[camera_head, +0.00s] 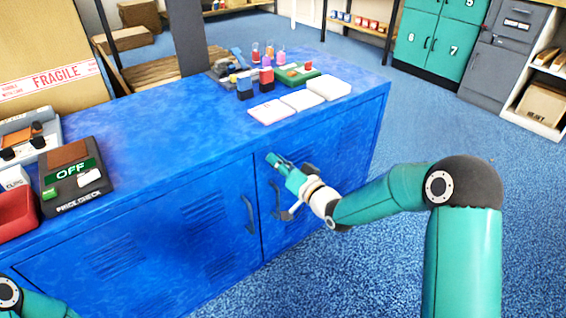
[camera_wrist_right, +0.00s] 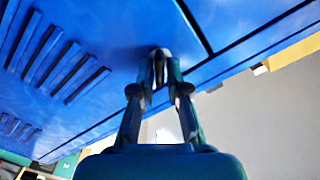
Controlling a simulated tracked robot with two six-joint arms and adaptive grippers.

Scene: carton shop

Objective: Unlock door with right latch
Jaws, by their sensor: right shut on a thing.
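The blue cabinet has two front doors. The right door (camera_head: 325,165) carries a dark handle (camera_head: 276,198) beside the seam, and the left door (camera_head: 175,240) has a matching handle (camera_head: 249,213). My right gripper (camera_head: 272,160) is at the upper inner corner of the right door, above its handle. In the wrist view the fingertips (camera_wrist_right: 160,62) are closed together on a small grey latch (camera_wrist_right: 161,52) against the blue door. The latch is mostly hidden by the fingers, so its turn cannot be told. Both doors look shut. My left gripper is out of view.
Teal lockers (camera_head: 437,40) and shelves stand at the back. The blue floor (camera_head: 400,135) to the right is clear.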

